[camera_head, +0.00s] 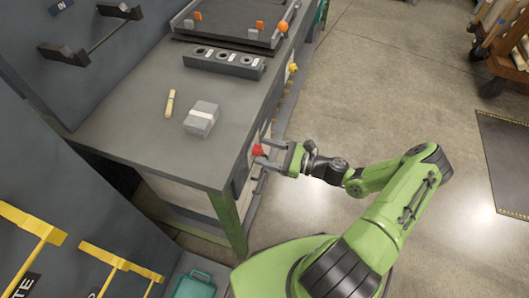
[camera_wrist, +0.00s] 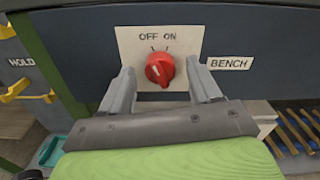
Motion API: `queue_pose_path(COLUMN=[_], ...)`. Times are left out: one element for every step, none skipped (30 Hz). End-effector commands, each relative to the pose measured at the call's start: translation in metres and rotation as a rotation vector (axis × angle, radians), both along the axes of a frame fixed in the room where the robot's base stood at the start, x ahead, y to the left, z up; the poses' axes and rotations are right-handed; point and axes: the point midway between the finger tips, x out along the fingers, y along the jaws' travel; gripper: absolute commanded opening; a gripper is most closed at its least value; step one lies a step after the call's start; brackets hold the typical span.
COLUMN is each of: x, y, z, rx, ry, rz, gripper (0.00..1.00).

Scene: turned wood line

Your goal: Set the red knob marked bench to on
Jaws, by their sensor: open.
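The red knob (camera_wrist: 160,69) sits on a pale plate (camera_wrist: 128,42) marked OFF and ON, with a BENCH label (camera_wrist: 230,63) to its right. A white mark on the knob's face points up and left, on the OFF side. In the head view the red knob (camera_head: 258,150) is on the front of the grey bench (camera_head: 150,145). My gripper (camera_wrist: 163,80) is open, with one finger on each side of the knob. The fingers look apart from the knob. In the head view my gripper (camera_head: 262,150) reaches the bench front from the right.
A yellow knob (camera_head: 293,67) is farther along the bench front. On the bench top are a grey block (camera_head: 201,118), a yellow-and-white stick (camera_head: 170,103) and a holed rack (camera_head: 222,62). Yellow brackets (camera_head: 28,222) stand at lower left. The floor (camera_head: 400,70) to the right is clear.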

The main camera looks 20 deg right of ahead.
Motion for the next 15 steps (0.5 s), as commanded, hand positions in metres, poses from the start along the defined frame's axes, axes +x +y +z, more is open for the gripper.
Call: queue_pose_path(x=[0.0027,0.0041,0.0054,0.0059,0.0063,0.0065,0.0065,0.0064,0.0065,0.0065,0.0064,0.0064,0.0064,0.0063,0.0063], y=[0.005,0.0066,0.0081,0.0089,0.0094,0.0096,0.0095,0.0094,0.0093,0.0093,0.0092,0.0091,0.0091,0.009,0.009], z=[-0.0008,-0.0008,-0.0006,-0.0004,-0.0002,-0.0001,0.0001,0.0001,0.0001,0.0001,0.0001,0.0001,0.0001,0.0001,0.0], rx=[0.001,0.0,0.001,0.001,0.001,0.001,0.001,0.001,0.001,0.001,0.001,0.001,0.0,0.0,0.0], ry=[0.0,0.001,0.001,0.001,0.001,0.001,0.001,0.001,0.001,0.001,0.001,0.001,0.001,0.001,0.001], rz=[0.002,0.001,0.0,0.0,0.0,0.0,0.0,0.0,0.0,0.0,0.0,0.0,0.0,0.0,0.0], gripper=[0.63,0.63,0.63,0.63,0.63,0.63,0.63,0.63,0.63,0.63,0.61,0.55,0.51,0.46,0.4])
